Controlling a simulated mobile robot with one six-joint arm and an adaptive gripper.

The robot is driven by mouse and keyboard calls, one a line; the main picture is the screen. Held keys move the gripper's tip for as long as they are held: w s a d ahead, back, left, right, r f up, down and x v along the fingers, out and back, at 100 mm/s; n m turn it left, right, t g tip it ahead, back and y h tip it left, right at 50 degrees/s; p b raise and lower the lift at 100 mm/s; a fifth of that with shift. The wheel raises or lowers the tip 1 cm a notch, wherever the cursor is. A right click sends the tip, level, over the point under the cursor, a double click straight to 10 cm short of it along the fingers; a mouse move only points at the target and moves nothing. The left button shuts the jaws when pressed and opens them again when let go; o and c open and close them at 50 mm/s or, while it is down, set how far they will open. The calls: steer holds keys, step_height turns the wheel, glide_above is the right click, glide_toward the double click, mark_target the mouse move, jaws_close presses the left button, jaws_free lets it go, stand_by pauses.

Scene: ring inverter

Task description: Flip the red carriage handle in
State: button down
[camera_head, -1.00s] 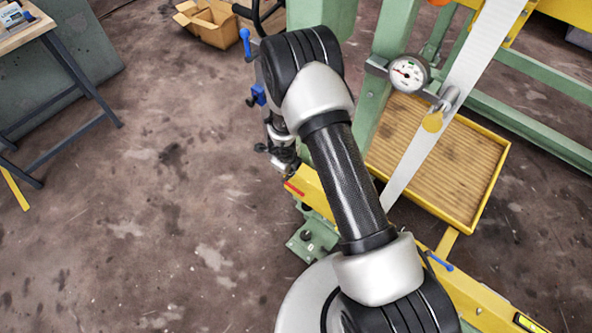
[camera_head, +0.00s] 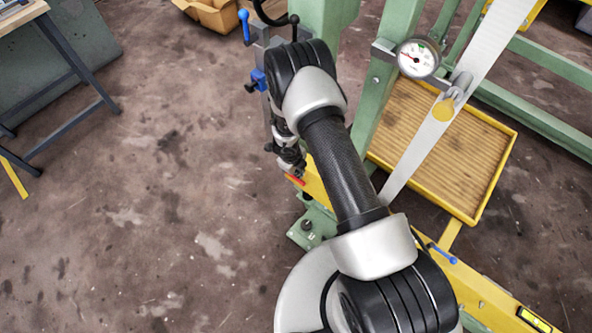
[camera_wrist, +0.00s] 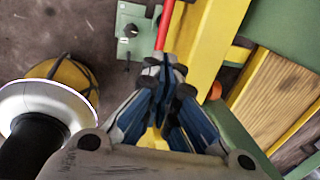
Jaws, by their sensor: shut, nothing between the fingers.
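The red handle (camera_wrist: 166,22) shows in the wrist view as a straight red bar just beyond my fingertips, running up to the top edge beside a yellow beam. In the head view only a short red piece of it (camera_head: 294,180) shows, next to my gripper (camera_head: 294,172) at the yellow beam's end. My gripper (camera_wrist: 164,66) is shut and empty, its blue-grey fingers together at the handle's near end. I cannot tell whether the fingertips touch the handle. My arm hides part of the machine in the head view.
The yellow beam (camera_wrist: 208,45) runs close beside my gripper. A green plate with a knob (camera_wrist: 130,30) lies to the left. In the head view, a dial gauge (camera_head: 417,58) and a wood-floored yellow tray (camera_head: 478,210) are to the right. Open floor (camera_head: 150,230) is at left.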

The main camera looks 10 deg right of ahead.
mark_target(301, 181)
steer(key=f+b, duration=0.1)
steer(key=f, duration=0.2)
steer(key=d+f+b, duration=0.1)
steer(key=f, duration=0.1)
steer(key=w+f+b, duration=0.1)
steer(key=f, duration=0.2)
steer(key=shift+d+f, duration=0.2)
steer(key=shift+f, duration=0.15)
